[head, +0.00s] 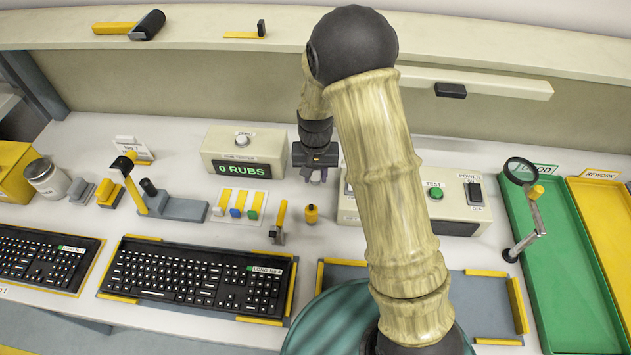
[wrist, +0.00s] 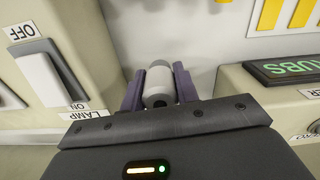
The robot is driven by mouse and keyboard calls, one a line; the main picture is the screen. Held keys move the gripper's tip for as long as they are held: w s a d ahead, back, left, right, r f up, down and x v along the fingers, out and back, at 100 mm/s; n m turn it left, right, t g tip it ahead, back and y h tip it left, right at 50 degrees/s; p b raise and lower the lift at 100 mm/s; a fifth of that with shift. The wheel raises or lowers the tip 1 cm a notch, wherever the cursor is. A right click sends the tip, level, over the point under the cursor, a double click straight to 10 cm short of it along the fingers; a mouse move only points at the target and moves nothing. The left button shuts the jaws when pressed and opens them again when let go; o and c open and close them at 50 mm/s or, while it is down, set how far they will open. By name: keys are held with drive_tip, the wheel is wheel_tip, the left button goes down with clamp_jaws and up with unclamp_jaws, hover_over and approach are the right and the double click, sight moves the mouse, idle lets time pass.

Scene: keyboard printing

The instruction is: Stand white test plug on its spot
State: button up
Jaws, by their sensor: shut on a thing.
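The white test plug (wrist: 158,82), a pale cylinder with a darker grey end, is held between the two purple fingers of my gripper (wrist: 158,92) in the wrist view. In the head view my gripper (head: 316,178) points down between the rub counter box and the test box.
The rub counter box (head: 234,143) is left of my gripper and the test box (head: 455,212) is right. A white card with yellow strips (head: 238,220) and a small yellow-and-dark knob (head: 311,214) lie nearer. Keyboards (head: 190,281) fill the front left.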

sight(316, 183)
drive_tip(key=shift+w+f, duration=0.15)
drive_tip(key=shift+f, duration=1.75)
drive_tip(key=shift+d, duration=0.2)
drive_tip(key=shift+a+f, duration=0.1)
drive_tip(key=shift+f, duration=0.05)
drive_tip(key=o, duration=1.1)
drive_tip(key=shift+a, duration=0.15)
drive_tip(key=shift+c, duration=0.2)
drive_tip(key=shift+s, duration=0.2)
